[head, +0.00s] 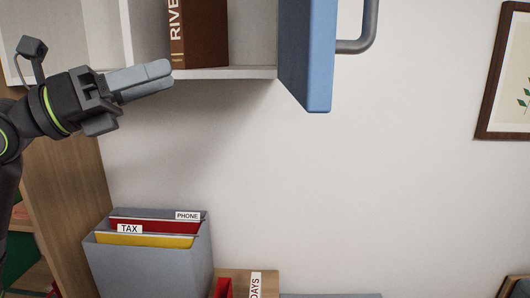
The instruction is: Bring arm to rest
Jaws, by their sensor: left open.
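My left gripper (143,80) is raised at the upper left, its grey fingers pointing right. It is in front of the lower edge of a white wall cabinet (240,72). Its fingers overlap each other in this view, and nothing shows between them. It holds no visible object. My left arm comes in from the left edge, bent upward. My right gripper is not in the picture.
The cabinet holds a brown book (205,35); its blue door (308,60) stands open with a grey handle (362,35). Below is a grey file box (150,268) with red and yellow folders. A framed picture (510,80) hangs right. The wall between is clear.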

